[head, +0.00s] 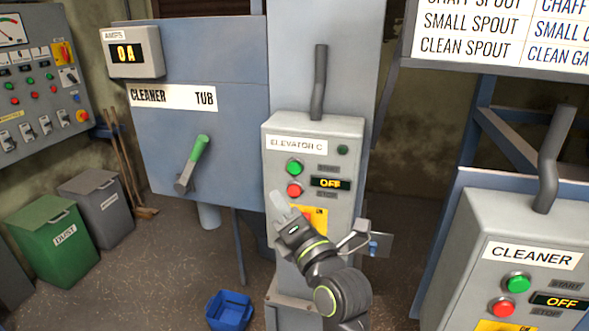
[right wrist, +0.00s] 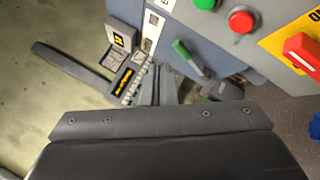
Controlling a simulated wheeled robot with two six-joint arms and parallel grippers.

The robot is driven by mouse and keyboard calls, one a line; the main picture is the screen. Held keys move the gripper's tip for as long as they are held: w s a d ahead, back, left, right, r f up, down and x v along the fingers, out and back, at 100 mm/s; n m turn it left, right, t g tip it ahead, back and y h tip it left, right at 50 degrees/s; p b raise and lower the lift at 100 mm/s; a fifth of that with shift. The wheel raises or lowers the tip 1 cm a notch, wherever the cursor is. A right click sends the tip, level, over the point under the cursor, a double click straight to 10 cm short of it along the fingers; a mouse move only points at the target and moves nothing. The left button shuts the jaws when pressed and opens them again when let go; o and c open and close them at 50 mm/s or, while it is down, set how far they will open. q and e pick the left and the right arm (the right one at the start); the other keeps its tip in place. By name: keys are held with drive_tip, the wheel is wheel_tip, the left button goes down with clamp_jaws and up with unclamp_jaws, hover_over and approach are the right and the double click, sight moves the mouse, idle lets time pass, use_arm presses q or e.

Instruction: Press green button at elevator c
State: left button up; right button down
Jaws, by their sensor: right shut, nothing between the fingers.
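The elevator C control box (head: 313,170) is grey, with an "ELEVATOR C" label at its top. Its green button (head: 294,167) sits above a red button (head: 294,190), beside a display (head: 330,183) reading OFF. My right gripper (head: 278,203) is shut and empty. Its fingertips point up, just below and left of the red button in the head view, lower than the green button; whether they touch the box I cannot tell. In the right wrist view the green button (right wrist: 205,4) is cut off at the top edge and the red button (right wrist: 241,20) is beside it. My left gripper is not in view.
The cleaner control box (head: 525,245) at right has its own green button (head: 517,283). A green-handled lever (head: 194,160) is left of the elevator C box. A red switch on a yellow plate (right wrist: 300,50) shows in the right wrist view. A blue bucket (head: 229,311) stands on the floor.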

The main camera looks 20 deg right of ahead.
sight(294, 168)
drive_tip(key=shift+w, duration=0.15)
drive_tip(key=shift+w+d+p, duration=0.45)
drive_tip(key=shift+w+d, duration=0.35)
drive_tip(key=shift+w, duration=0.4)
drive_tip(key=shift+w+d+p, duration=0.45)
drive_tip(key=shift+w+d, duration=0.4)
drive_tip(key=shift+w, duration=0.35)
drive_tip(key=shift+w+d+p, duration=0.45)
drive_tip(key=shift+w+d, duration=0.35)
drive_tip(key=shift+w, duration=0.4)
drive_tip(key=shift+w+d, duration=0.25)
drive_tip(key=shift+w, duration=0.1)
